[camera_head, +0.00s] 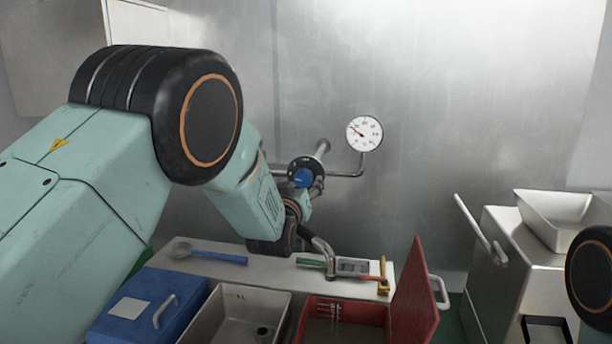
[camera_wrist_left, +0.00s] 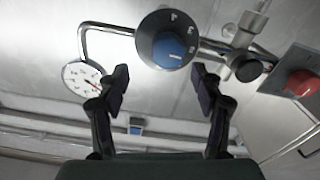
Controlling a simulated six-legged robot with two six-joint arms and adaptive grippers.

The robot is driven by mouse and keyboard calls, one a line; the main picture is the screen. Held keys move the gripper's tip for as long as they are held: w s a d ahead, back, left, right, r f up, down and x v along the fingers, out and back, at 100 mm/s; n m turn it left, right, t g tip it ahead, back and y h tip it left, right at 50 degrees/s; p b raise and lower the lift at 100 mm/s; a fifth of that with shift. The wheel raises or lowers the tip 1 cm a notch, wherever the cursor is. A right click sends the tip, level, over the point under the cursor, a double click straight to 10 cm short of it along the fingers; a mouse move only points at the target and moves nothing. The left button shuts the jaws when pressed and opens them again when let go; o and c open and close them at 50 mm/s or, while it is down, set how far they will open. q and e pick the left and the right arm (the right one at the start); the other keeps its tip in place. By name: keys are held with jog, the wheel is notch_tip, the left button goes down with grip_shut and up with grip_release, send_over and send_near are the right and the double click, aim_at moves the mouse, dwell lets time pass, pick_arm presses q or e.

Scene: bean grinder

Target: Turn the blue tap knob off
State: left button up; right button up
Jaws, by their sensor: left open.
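The blue tap knob (camera_head: 303,178) sits on a dark round dial on a pipe along the metal wall. In the left wrist view the blue knob (camera_wrist_left: 170,50) shows a white pointer line, and the dial around it has white marks. My left gripper (camera_wrist_left: 159,88) is open, with its two fingers apart, one on each side below the knob in that picture. Nothing is between the fingers, and they look clear of the knob. In the head view the gripper is close to the knob and partly hidden by my own arm. My right gripper is out of view.
A pressure gauge (camera_head: 364,133) is on the pipe right of the knob. A red knob (camera_wrist_left: 302,82) shows at the right in the wrist view. Below are a white shelf (camera_head: 225,266) with tools, a blue box (camera_head: 150,300) and a red box with raised lid (camera_head: 415,295).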

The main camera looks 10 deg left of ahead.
aim_at(303, 180)
pick_arm(q)
jog(key=w, duration=0.1)
jog(key=w+a+f, duration=0.1)
jog(key=w, duration=0.2)
jog(key=shift+w+a+f+p, duration=0.15)
jog(key=shift+w+a+p, duration=0.15)
jog(key=shift+p, duration=0.05)
jog(key=shift+w, duration=0.35)
jog(key=shift+w+d+r, duration=0.1)
jog(key=shift+d+r, duration=0.5)
jog(key=shift+w+a+f, duration=0.5)
jog(key=shift+w+f, duration=0.05)
jog(key=shift+w, duration=0.2)
jog(key=shift+c, duration=1.2)
jog(key=shift+s+d+r, duration=0.4)
jog(key=shift+s, duration=0.15)
jog(key=c, duration=0.3)
jog(key=shift+a, duration=0.3)
jog(key=c, duration=0.4)
jog(key=shift+c, duration=0.9)
jog(key=shift+d, duration=0.2)
